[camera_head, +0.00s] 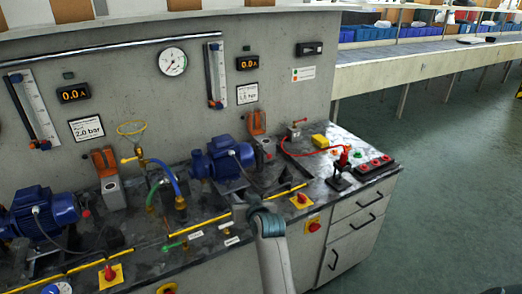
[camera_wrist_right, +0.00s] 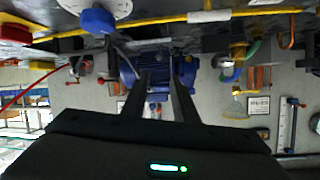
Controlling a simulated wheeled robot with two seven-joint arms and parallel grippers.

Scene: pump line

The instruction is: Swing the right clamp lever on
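I cannot tell for certain which part is the right clamp lever. One candidate is a red upright handle (camera_head: 343,158) on a black base, at the right of the bench. Another small red-tipped part sits at a grey block (camera_head: 265,146) beside the right blue pump (camera_head: 228,158). My right gripper (camera_head: 241,207) is low in front of that pump, its fingers hard to make out in the head view. In the right wrist view its two dark fingers (camera_wrist_right: 160,80) are apart with nothing between them, and the blue pump (camera_wrist_right: 128,68) shows beyond. My left gripper is not in view.
A yellow pipe (camera_head: 200,226) runs along the bench front. A red knob on a yellow plate (camera_head: 302,199) stands right of my arm. A red hose (camera_head: 298,154) curves behind the red handle. A blue motor (camera_head: 45,210) stands at left. The floor (camera_head: 450,180) at right is clear.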

